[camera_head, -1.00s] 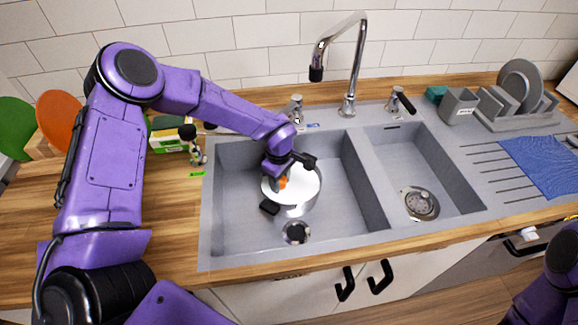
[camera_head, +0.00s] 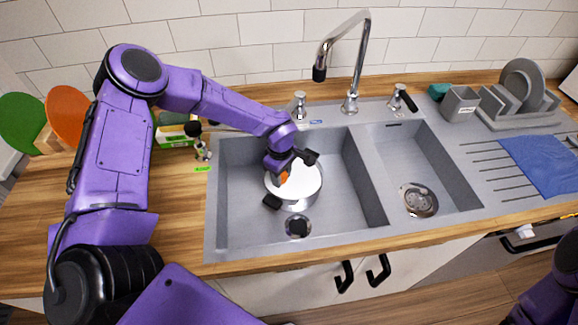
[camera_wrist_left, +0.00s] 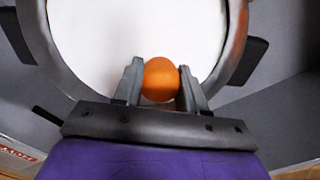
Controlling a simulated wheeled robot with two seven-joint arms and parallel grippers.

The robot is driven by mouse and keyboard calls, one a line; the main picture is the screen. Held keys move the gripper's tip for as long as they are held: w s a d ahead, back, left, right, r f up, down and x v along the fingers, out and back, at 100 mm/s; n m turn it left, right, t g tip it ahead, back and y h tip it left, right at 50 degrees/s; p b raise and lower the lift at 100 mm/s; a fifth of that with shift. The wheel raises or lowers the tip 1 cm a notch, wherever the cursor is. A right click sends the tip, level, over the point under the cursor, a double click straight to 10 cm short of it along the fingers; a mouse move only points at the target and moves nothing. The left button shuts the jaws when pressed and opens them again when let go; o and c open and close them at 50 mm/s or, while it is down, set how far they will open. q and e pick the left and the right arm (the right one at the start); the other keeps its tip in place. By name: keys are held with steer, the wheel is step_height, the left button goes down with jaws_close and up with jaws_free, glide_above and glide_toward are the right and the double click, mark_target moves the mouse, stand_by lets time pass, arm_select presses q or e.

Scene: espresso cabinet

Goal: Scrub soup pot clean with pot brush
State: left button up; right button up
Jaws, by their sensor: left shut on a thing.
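The soup pot (camera_head: 308,185) is a round steel pot with a white-looking inside and black side handles. It stands in the left sink basin, and its wall and one handle (camera_wrist_left: 248,62) show in the left wrist view. My left gripper (camera_head: 282,175) reaches down into the pot's opening. In the left wrist view the gripper (camera_wrist_left: 160,82) is shut on the rounded orange end of the pot brush (camera_wrist_left: 160,78). The brush's lower part and bristles are hidden, so I cannot tell whether they touch the pot. My right gripper is out of view.
The left basin (camera_head: 345,215) has a drain (camera_head: 298,227) in front of the pot. A divider separates it from the empty right basin (camera_head: 400,160). The tall faucet (camera_head: 352,60) stands behind. A dish rack (camera_head: 520,100) and blue cloth (camera_head: 545,162) lie right.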

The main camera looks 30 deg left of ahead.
arm_select(q)
step_height(320, 180, up, 3)
steer(key=shift+f+p, duration=0.1)
steer(key=shift+p, duration=0.8)
steer(key=shift+w+r+p, duration=0.1)
steer(key=shift+r+p, duration=2.35)
steer(key=shift+r, duration=0.2)
